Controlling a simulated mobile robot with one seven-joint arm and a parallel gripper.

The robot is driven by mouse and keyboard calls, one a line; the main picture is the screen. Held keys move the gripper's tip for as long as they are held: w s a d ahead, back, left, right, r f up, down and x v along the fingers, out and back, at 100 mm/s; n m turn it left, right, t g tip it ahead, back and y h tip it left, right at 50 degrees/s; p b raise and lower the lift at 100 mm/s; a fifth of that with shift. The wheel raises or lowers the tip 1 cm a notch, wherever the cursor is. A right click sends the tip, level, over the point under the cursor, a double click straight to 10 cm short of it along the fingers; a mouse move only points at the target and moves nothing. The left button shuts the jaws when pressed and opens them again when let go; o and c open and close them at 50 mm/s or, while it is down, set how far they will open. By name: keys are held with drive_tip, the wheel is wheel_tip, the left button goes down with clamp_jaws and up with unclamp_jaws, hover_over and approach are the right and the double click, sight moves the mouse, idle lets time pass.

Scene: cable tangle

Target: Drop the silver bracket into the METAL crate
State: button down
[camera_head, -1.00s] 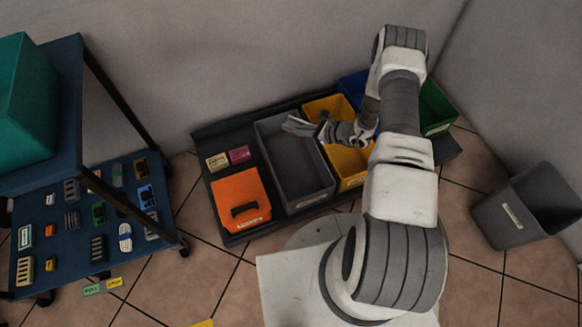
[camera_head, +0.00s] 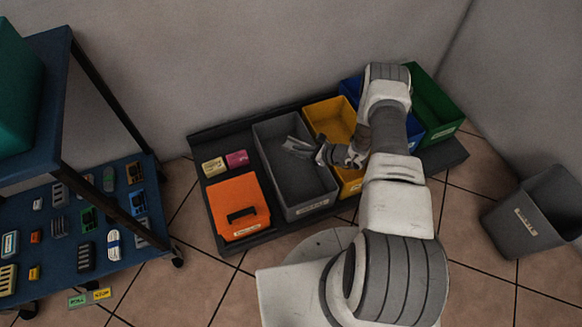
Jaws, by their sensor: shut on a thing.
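The silver bracket (camera_head: 297,147) is a light grey metal piece held out to the left of my gripper (camera_head: 324,153). My gripper is shut on it. In the head view the bracket overlaps the dark grey crate (camera_head: 291,204), over the right half of its opening. I cannot tell how high above the crate floor it is. The grey crate looks empty where its floor shows. Its front label is too small to read, so I cannot confirm that it says METAL.
A yellow crate (camera_head: 349,185) stands right of the grey crate, under my wrist, with blue (camera_head: 350,88) and green (camera_head: 441,133) crates beyond. An orange box (camera_head: 238,203) stands left. A shelf cart (camera_head: 85,237) holds several small parts. A grey bin (camera_head: 534,210) stands at the right.

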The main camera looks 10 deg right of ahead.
drive_tip(key=c, duration=0.8)
unclamp_jaws()
drive_tip(key=shift+c, duration=0.2)
drive_tip(key=p+v, duration=0.5)
drive_tip(key=v, duration=1.2)
drive_tip(key=shift+s+d, duration=0.2)
drive_tip(key=shift+f, duration=0.1)
